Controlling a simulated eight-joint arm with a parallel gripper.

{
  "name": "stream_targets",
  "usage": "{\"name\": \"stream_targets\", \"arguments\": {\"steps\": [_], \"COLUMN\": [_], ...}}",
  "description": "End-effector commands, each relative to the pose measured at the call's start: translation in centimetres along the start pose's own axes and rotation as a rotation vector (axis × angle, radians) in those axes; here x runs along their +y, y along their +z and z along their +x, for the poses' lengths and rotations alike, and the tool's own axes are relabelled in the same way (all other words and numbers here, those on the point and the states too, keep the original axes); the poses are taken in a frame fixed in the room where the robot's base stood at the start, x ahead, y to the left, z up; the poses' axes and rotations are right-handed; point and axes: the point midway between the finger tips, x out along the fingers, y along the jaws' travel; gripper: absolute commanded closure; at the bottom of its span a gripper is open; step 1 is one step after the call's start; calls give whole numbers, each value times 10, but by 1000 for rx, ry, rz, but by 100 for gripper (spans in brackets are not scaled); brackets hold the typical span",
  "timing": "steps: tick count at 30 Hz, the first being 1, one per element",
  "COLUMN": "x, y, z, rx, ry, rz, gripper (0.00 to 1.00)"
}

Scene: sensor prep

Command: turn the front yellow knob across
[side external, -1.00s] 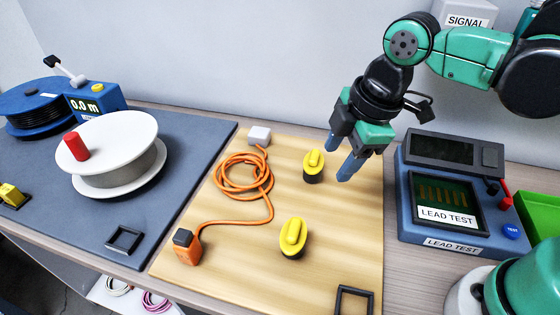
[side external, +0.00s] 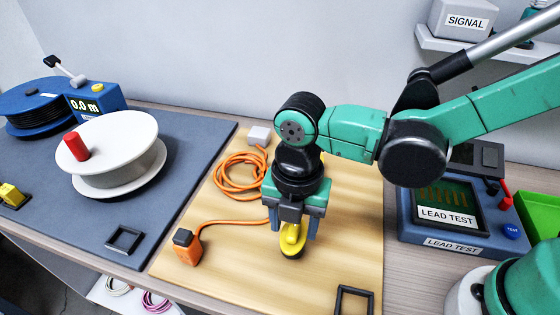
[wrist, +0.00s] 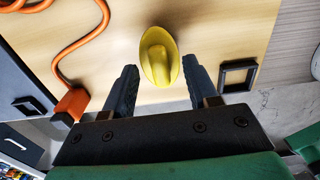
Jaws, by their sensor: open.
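The front yellow knob (side external: 292,243) stands on the light wooden board (side external: 225,270). In the wrist view the knob (wrist: 158,54) shows its raised grip bar running roughly up and down the picture. My gripper (side external: 293,229) is open and points down over this knob. In the wrist view my gripper's blue fingers (wrist: 160,72) stand left and right of the knob, with a visible gap at each side. I cannot tell whether the fingertips touch the board. The rear yellow knob is hidden behind my arm in the side view.
An orange cable (side external: 230,181) lies coiled behind and left of my gripper, ending at an orange plug (side external: 190,250). A black square frame (side external: 354,300) lies front right. The blue lead test box (side external: 440,243) stands right. Board between plug and knob is clear.

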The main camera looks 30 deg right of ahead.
Motion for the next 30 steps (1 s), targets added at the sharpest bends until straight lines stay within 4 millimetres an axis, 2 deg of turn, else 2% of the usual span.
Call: {"name": "stream_targets", "arguments": {"steps": [8,12,13,14,23,30], "x": [0,0,0,0,0,0], "y": [0,0,0,0,0,0], "z": [2,2,2,2,1,1], "rx": [0,0,0,0,0,0], "ry": [0,0,0,0,0,0], "rz": [1,1,1,1,13,107], "gripper": [47,87,96,100,100,100]}}
